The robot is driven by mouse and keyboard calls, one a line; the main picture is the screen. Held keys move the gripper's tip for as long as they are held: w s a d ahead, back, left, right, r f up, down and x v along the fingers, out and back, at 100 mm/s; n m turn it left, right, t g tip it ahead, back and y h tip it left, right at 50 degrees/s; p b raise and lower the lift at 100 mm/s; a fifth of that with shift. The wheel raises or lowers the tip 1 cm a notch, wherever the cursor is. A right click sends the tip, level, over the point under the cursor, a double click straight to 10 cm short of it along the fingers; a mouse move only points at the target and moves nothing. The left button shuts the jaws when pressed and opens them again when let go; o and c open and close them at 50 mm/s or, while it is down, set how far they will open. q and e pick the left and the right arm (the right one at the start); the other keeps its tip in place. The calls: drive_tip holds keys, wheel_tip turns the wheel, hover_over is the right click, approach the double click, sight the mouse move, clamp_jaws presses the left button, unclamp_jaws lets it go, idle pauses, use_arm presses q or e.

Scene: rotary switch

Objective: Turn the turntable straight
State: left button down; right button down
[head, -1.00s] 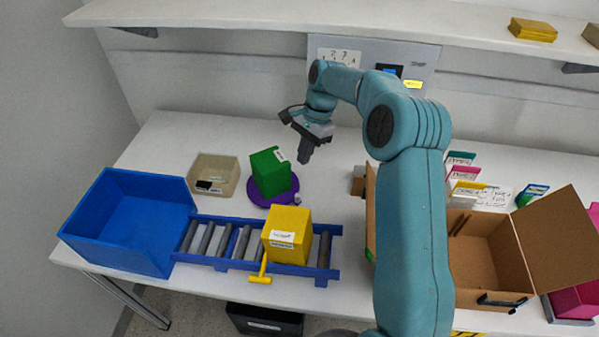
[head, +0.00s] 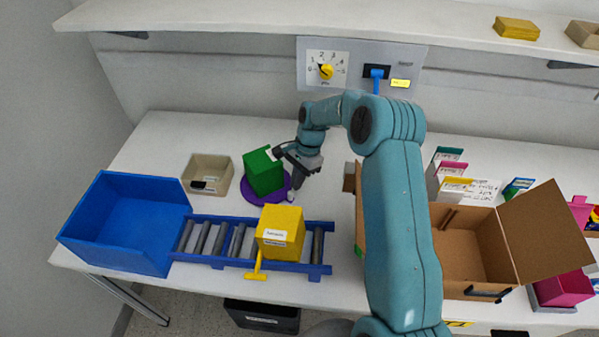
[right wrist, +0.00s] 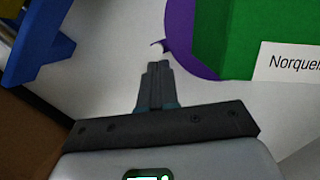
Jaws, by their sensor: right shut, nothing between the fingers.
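The purple turntable (head: 268,196) lies flat on the table with a green box (head: 264,174) on it. The box sits turned at an angle to the table edges. In the right wrist view, the green box (right wrist: 270,35) and turntable (right wrist: 180,28) fill the upper right. My right gripper (head: 291,193) is low at the turntable's right edge. My left gripper is not in view.
A roller conveyor (head: 235,264) with a yellow box (head: 281,230) stands in front, beside a blue bin (head: 125,220). A beige tray (head: 207,174) is left of the turntable. An open cardboard box (head: 470,290) is at right. A dial panel (head: 350,52) hangs behind.

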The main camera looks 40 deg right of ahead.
sight(267, 200)
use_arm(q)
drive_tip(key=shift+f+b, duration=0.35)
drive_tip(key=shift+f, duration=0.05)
use_arm(e)
drive_tip(key=shift+s+a+m, duration=0.3)
drive_tip(key=shift+a+m, duration=0.4)
drive_tip(key=shift+m, duration=0.2)
drive_tip(key=shift+s+a+m+t+b, duration=0.15)
drive_tip(key=shift+a+m+t+b, duration=0.2)
drive_tip(key=shift+a+m, duration=0.35)
drive_tip(key=shift+a+m+t+h, duration=0.3)
drive_tip(key=shift+a+m+t, duration=0.15)
drive_tip(key=shift+a+m, duration=0.9)
drive_tip(key=shift+w+a+m+t+h+b, duration=0.15)
drive_tip(key=shift+a+m+t+b, duration=0.05)
drive_tip(key=shift+a+m, duration=0.6)
drive_tip(key=shift+w+a+m+t+h+b, duration=0.2)
drive_tip(key=shift+a+m, duration=0.35)
drive_tip(key=shift+m, duration=0.3)
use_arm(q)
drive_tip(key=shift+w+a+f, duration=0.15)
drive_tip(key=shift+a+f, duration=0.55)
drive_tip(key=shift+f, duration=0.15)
use_arm(e)
drive_tip(key=shift+w+a, duration=0.25)
drive_tip(key=shift+a, duration=0.25)
drive_tip(key=shift+w+a, duration=0.2)
drive_tip(key=shift+a, duration=0.4)
